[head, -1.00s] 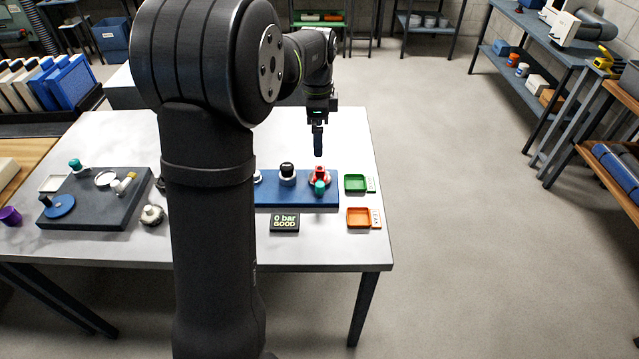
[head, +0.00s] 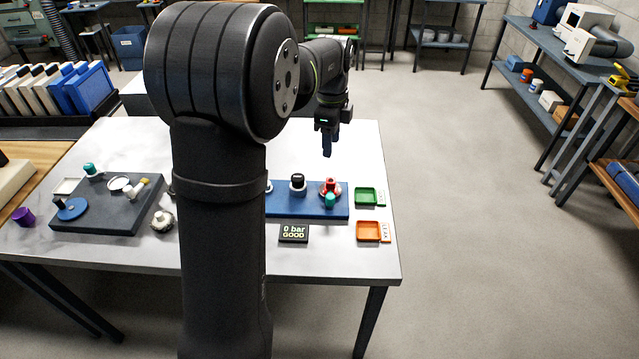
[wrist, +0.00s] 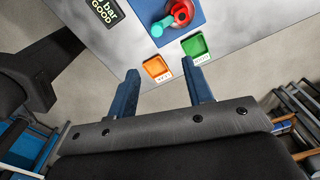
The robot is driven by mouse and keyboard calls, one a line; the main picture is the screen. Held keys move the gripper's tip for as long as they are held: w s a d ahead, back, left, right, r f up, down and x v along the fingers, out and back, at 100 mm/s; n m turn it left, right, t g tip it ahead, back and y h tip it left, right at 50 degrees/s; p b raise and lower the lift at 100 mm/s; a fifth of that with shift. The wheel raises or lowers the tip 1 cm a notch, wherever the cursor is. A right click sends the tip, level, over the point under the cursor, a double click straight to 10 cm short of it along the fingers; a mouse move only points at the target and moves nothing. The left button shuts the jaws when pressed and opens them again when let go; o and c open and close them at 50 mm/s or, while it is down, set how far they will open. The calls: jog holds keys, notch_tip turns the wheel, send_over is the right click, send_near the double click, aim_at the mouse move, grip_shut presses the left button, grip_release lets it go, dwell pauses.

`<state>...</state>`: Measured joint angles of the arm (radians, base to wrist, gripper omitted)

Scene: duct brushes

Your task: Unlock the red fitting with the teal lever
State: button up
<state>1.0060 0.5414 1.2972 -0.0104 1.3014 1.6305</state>
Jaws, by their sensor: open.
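The red fitting (head: 331,186) stands at the right end of the blue base plate (head: 290,206), and its teal lever (head: 330,200) sticks out toward the front.
A green tray (head: 366,197) and an orange tray (head: 368,232) sit right of the plate. A black-capped fitting (head: 298,183) stands left of the red one. A dark grey slab (head: 100,215) with parts lies at left.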

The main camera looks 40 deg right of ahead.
aim_at(330, 196)
jog(key=f+m, duration=0.2)
jog(key=f, duration=0.3)
jog(key=f+m, duration=0.2)
jog(key=f, duration=0.4)
jog(key=f+m, duration=0.1)
jog(key=f, duration=0.5)
jog(key=shift+s+a+f+m, duration=0.25)
jog(key=shift+s+m, duration=0.15)
jog(key=c, duration=1)
